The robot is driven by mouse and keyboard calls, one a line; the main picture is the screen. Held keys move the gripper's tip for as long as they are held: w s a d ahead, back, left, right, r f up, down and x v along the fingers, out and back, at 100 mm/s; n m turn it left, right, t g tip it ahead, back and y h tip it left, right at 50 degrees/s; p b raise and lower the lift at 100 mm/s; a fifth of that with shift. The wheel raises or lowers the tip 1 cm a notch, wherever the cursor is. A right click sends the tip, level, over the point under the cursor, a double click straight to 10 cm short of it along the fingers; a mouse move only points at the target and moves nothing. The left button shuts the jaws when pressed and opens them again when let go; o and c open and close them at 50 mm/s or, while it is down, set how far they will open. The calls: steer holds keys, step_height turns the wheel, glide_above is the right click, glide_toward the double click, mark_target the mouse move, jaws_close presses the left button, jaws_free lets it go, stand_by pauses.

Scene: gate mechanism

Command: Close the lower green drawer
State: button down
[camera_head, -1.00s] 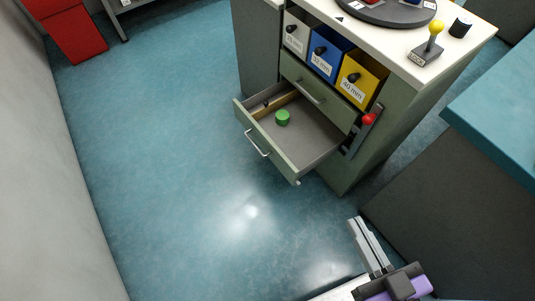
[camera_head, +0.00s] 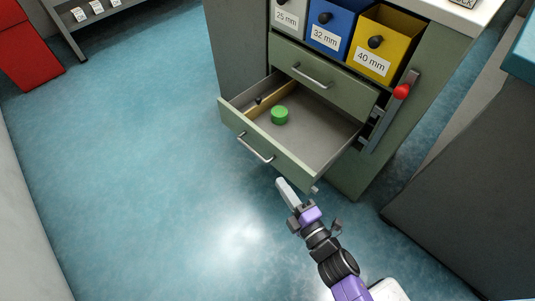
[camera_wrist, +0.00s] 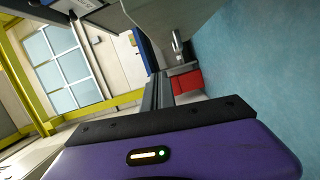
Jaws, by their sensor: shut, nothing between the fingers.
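The lower green drawer (camera_head: 262,147) is pulled out of the green cabinet. It has a silver bar handle (camera_head: 255,148) on its front and holds a green round piece (camera_head: 279,115) and a small dark item near its left divider. The upper green drawer (camera_head: 318,82) above it is shut. My gripper (camera_head: 284,188) is shut and empty, just in front of the lower drawer's front panel, right of the handle and near its right end. Whether it touches the panel I cannot tell. In the wrist view the gripper's fingers (camera_wrist: 158,92) point toward a grey-green surface.
A lever with a red knob (camera_head: 401,91) sits on the cabinet's right side by the drawers. Grey, blue (camera_head: 329,27) and yellow (camera_head: 386,46) bins stand above. A dark grey block (camera_head: 455,165) stands to the right. Blue floor at left is clear.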

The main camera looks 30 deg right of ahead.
mark_target(274, 153)
steer(key=shift+n, duration=0.7)
steer(key=w, duration=0.3)
steer(key=w+b, duration=0.1)
steer(key=w, duration=0.2)
steer(key=w+a+b, duration=0.1)
steer(key=w, duration=0.2)
steer(key=shift+w, duration=0.25)
steer(key=shift+w+d+p, duration=0.1)
steer(key=shift+w+d, duration=0.15)
steer(key=shift+d, duration=0.4)
steer(key=shift+w+d+p, duration=0.15)
steer(key=shift+w+d, duration=0.15)
steer(key=shift+d, duration=0.3)
steer(key=shift+w+d+p, duration=0.1)
steer(key=shift+w+d, duration=0.15)
steer(key=shift+d, duration=0.4)
steer(key=w+d+p, duration=0.1)
steer(key=w+d, duration=0.1)
steer(key=d, duration=0.6)
steer(key=w+d+p, duration=0.1)
steer(key=w+d, duration=0.2)
steer(key=d, duration=0.6)
steer(key=shift+w, duration=0.2)
steer(key=shift+a, duration=0.15)
